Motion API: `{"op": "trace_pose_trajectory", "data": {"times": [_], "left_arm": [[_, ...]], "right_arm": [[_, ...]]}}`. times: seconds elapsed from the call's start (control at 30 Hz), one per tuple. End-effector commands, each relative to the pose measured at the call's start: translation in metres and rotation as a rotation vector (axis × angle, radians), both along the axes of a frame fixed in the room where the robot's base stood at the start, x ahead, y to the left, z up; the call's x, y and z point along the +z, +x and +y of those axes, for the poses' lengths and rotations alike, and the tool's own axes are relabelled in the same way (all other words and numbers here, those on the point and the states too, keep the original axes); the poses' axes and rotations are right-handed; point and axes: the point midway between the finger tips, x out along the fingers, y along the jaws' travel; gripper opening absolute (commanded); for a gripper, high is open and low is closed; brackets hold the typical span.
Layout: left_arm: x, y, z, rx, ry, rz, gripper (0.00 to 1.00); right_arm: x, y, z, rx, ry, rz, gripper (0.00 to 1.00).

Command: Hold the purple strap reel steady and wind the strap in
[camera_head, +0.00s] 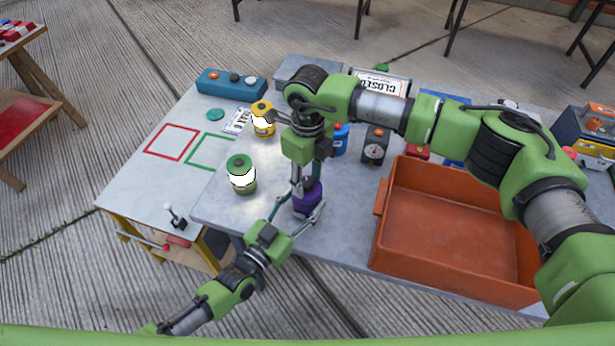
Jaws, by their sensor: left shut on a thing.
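The purple strap reel (308,199) stands near the front edge of the grey table. My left gripper (299,208) reaches in from the lower left, with one finger on each side of the reel, and is shut on it. My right gripper (298,186) comes down from above, its fingers at the reel's top left side. Whether its fingers are open or shut on a crank is too small to tell. The strap cannot be made out, and the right arm hides part of the area behind the reel.
A large orange tray (382,222) stands right of the reel. A green-lidded canister (241,175) stands to the left, and a yellow canister (263,120) behind it. A black gauge box (375,148) and a blue canister (341,140) stand behind the reel. Red and green outlined squares mark the left table.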

Motion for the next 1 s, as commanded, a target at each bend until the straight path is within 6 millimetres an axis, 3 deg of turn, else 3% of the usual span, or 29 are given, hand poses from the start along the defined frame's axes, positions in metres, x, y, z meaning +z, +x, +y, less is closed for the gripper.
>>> {"op": "trace_pose_trajectory", "data": {"times": [0.17, 0.6, 0.8, 1.0], "left_arm": [[0.0, -0.001, 0.0, -0.001, 0.0, 0.001, 0.16], [-0.001, 0.0, 0.0, -0.001, 0.0, 0.001, 0.16], [-0.001, 0.0, 0.0, -0.001, 0.0, 0.001, 0.16], [0.0, 0.0, 0.0, -0.001, 0.0, 0.001, 0.16]], "right_arm": [[0.016, 0.001, 0.0, 0.001, 0.001, -0.003, 0.39], [0.103, 0.001, 0.0, 0.0, 0.002, -0.003, 0.39], [0.119, 0.001, 0.0, 0.0, 0.001, -0.001, 0.39], [0.12, 0.0, 0.0, 0.0, 0.001, -0.001, 0.39]]}}
